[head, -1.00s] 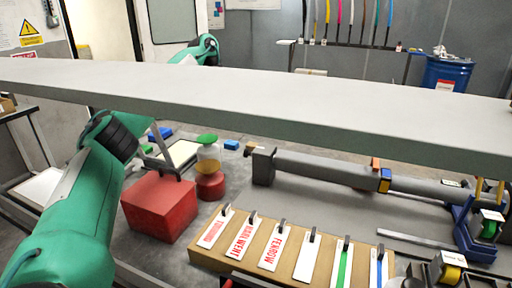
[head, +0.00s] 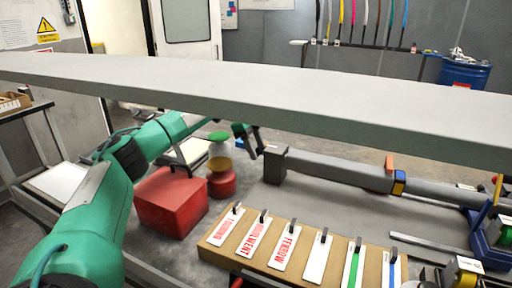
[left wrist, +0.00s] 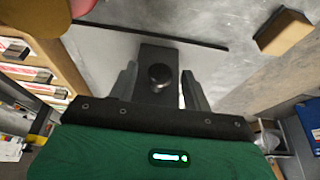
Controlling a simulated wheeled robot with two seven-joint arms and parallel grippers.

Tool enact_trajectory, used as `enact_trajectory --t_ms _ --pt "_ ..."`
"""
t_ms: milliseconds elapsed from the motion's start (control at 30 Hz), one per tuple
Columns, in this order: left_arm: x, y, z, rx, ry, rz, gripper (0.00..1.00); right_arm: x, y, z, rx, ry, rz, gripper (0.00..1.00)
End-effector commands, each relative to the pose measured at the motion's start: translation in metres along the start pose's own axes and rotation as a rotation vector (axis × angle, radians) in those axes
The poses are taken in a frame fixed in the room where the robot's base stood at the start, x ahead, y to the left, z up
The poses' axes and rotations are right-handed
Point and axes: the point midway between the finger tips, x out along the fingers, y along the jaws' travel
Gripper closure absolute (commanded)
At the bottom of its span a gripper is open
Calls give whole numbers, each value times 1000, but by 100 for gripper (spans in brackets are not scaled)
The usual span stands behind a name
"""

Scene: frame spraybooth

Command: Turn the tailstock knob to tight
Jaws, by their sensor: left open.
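The grey tube fixture (head: 335,168) runs across the bench, with a square grey end block (head: 275,165) at its left end. My left gripper (head: 250,145) is open just left of this block in the head view. In the left wrist view, a round dark knob (left wrist: 160,75) on a dark block (left wrist: 158,55) shows between the two open fingers of the left gripper (left wrist: 160,85). The fingers stand apart on either side; I cannot tell whether they touch it. No tight mark is readable. The knob is hidden or too small in the head view. My right gripper is not in view.
A wide grey beam (head: 260,95) crosses above the bench. A red box (head: 170,203) and red round container (head: 222,185) stand left of the fixture. A labelled wooden rack (head: 213,242) stands in front. A blue drum (head: 463,75) is at the back right.

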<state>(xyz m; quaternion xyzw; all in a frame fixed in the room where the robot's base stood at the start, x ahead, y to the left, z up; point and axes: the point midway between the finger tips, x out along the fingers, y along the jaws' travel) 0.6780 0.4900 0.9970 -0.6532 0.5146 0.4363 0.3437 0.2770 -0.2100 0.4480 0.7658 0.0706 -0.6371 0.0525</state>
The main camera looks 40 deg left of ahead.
Motion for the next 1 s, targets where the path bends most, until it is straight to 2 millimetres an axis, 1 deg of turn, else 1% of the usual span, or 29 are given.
enact_trajectory --t_ms 100,133,267,300,333,367,567,800,833,900,1000 --pt "0 0 0 0 0 0 50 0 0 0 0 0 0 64" --pt "0 0 0 0 0 0 52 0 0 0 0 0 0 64" --pt "0 0 0 0 0 0 78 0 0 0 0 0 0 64" --pt "0 0 0 0 0 0 86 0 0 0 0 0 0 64" --pt "0 0 0 0 0 0 92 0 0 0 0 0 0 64" --pt "0 0 0 0 0 0 94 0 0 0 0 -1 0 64" --pt "0 1 0 6 -1 -11 94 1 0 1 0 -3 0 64" --pt "1 3 2 43 -1 -101 94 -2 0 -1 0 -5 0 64" --pt "1 3 1 51 -2 -119 94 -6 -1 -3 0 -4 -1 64" --pt "2 4 2 70 -2 -166 94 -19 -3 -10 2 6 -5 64" --pt "4 6 3 101 -2 -240 94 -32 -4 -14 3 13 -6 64"
